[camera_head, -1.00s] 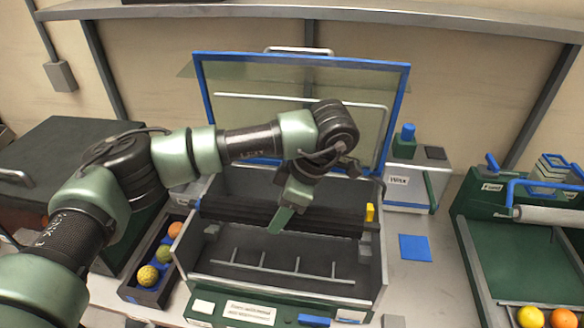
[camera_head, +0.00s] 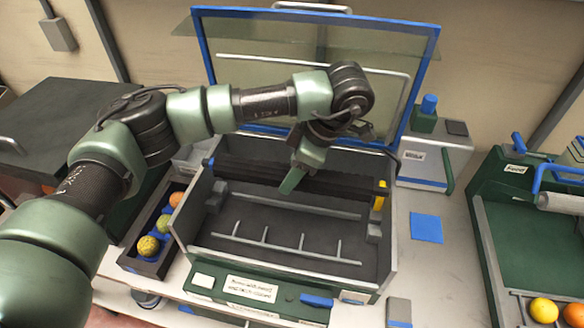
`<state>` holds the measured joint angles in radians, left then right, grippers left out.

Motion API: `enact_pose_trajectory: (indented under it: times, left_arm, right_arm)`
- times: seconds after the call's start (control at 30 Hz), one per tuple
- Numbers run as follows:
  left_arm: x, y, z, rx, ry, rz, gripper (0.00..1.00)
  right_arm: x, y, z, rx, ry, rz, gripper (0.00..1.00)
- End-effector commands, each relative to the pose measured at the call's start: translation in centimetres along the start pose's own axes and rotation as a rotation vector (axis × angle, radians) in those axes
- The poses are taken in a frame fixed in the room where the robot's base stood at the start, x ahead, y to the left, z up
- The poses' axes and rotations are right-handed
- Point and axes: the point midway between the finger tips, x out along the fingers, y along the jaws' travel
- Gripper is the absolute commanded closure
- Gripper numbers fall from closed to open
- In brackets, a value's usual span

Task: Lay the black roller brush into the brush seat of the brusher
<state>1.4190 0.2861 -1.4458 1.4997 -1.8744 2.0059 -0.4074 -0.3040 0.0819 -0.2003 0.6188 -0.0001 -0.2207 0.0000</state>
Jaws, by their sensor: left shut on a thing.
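The brusher is an open grey and green box (camera_head: 205,255) with a raised blue-framed clear lid (camera_head: 432,60). The black roller brush (camera_head: 345,188) lies across the rear of the box from side to side, with a blue piece near its left end and a yellow piece (camera_head: 380,195) at its right. My left gripper (camera_head: 291,182) points down onto the middle of the brush and is shut on it; its fingertips partly hide the brush. Grey brackets (camera_head: 373,231) show inside the side walls below the brush. I cannot tell whether the brush rests in its seat. My right gripper is not in view.
A dark tray (camera_head: 140,264) with several fruits stands left of the brusher. A white box (camera_head: 425,165) with a blue-capped item stands at the back right, near a blue square (camera_head: 427,228) on the bench.

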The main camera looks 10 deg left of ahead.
Motion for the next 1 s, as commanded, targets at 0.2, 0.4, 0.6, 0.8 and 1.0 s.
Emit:
enact_pose_trajectory:
  times: [0.2, 0.4, 0.6, 0.8, 1.0]
  left_arm:
    - [2.2, 0.0, 0.9, 0.0, 0.001, -0.001, 0.9]
    - [4.0, 0.0, 1.6, 0.0, 0.0, -0.001, 0.9]
    - [5.8, 0.0, 2.4, -0.001, 0.001, -0.001, 0.9]
    - [7.8, 0.0, 3.2, -0.001, 0.001, 0.001, 0.9]
    - [9.5, 0.1, 4.0, -0.001, 0.0, 0.002, 0.9]
  right_arm:
    - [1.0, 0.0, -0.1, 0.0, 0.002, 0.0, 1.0]
    - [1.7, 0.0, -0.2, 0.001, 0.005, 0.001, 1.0]
    - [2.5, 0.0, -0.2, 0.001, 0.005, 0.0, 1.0]
    - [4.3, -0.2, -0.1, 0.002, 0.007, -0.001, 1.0]
    - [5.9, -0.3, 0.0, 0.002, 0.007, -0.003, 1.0]
